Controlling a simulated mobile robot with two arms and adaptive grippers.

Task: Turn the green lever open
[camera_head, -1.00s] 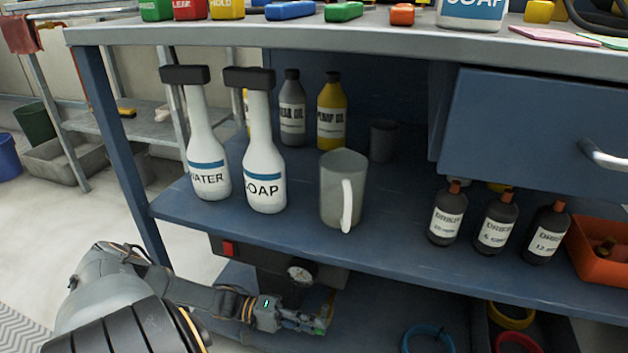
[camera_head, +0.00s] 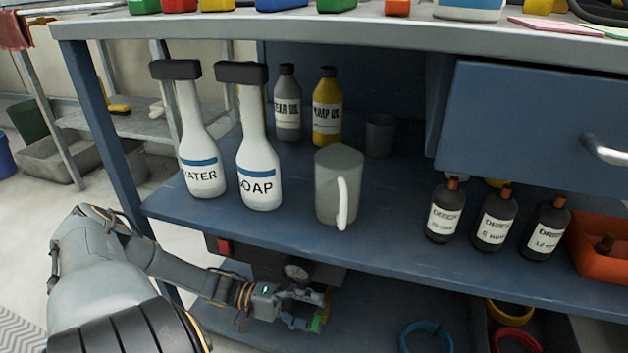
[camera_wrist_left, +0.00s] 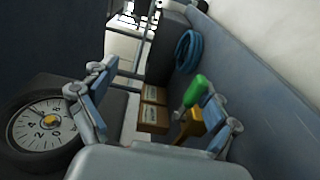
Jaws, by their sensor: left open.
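The green lever (camera_wrist_left: 195,90) shows in the left wrist view, with a brass-yellow fitting (camera_wrist_left: 190,126) just below it. In the head view a small green piece (camera_head: 316,323) shows at my left gripper (camera_head: 318,309), below the blue shelf, mostly hidden by the fingers. My left gripper is open. In the left wrist view its two fingers (camera_wrist_left: 155,82) stand wide apart. The lever lies on the inner side of the right-hand finger, close to it; whether they touch I cannot tell. My right gripper is out of view.
A round gauge (camera_wrist_left: 45,128) is beside the left-hand finger. Brown boxes (camera_wrist_left: 154,108) and a blue coil (camera_wrist_left: 188,50) lie beyond. The blue shelf (camera_head: 390,245) with bottles and a grey mug (camera_head: 333,185) is above my gripper.

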